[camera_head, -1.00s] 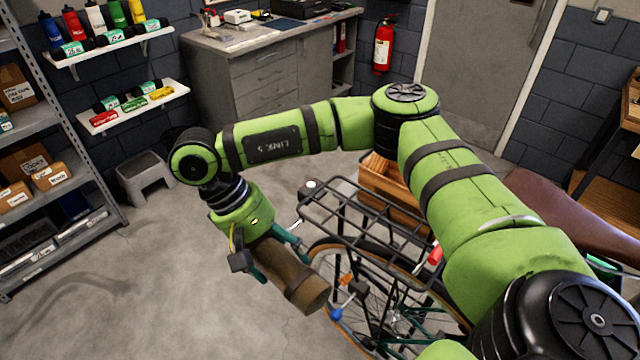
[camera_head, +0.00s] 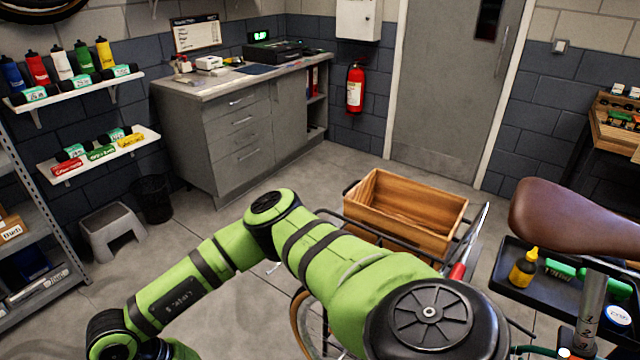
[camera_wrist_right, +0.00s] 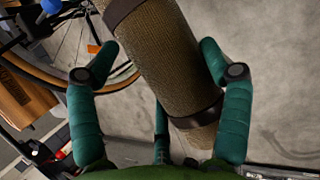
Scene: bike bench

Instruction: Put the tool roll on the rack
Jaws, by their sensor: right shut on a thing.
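The tool roll (camera_wrist_right: 165,60) is a brown, woven cylinder with dark bands, in the right wrist view. My right gripper (camera_wrist_right: 160,48) is shut around it, with green fingers on both sides. The roll hangs above the concrete floor, and its far end runs out of the top of that view. In the head view my right arm reaches to the lower left, and its gripper and the roll are out of frame. The black rack (camera_head: 332,213) of the bike is mostly hidden behind my arm. My left gripper is not in view.
The bike wheel (camera_wrist_right: 115,78) shows beside the roll. Open floor lies at left, near a grey step stool (camera_head: 112,230).

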